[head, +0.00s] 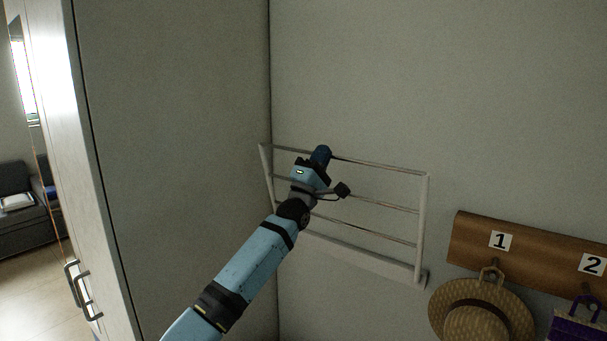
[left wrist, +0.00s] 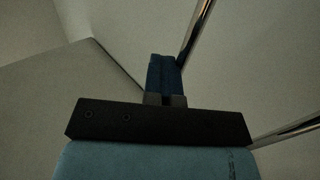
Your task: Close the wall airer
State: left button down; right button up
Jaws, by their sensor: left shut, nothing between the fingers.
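The wall airer (head: 424,225) is a white frame with several thin metal rods, standing up from a white base bar (head: 365,262) low on the grey wall. Its exact tilt from the wall is hard to tell. My left gripper (head: 322,153) is shut and empty at the top rod, left of the rod's middle. Whether it touches the rod is unclear. My left arm hides parts of the lower rods. In the left wrist view, the blue fingers (left wrist: 165,76) are together beside one shiny rod (left wrist: 196,36); another rod (left wrist: 288,132) shows at lower right. My right gripper is not in view.
A tall grey cabinet side (head: 180,150) stands close on the left. A wooden hook board (head: 470,238) with numbered labels is on the right wall, with a straw hat (head: 480,312) and a purple bag (head: 578,325) hanging from it. The wall above the airer is clear.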

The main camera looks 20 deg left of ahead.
pick_arm(q)
jog(key=w+g, duration=0.1)
jog(key=w, duration=0.1)
jog(key=w+d, duration=0.1)
jog(key=w, duration=0.1)
jog(key=w+d+r+g+p, duration=0.1)
jog(key=w, duration=0.1)
jog(key=shift+w+d+g+y, duration=0.2)
jog(key=shift+w+g+y, duration=0.1)
jog(key=shift+y, duration=0.1)
jog(key=shift+f, duration=0.15)
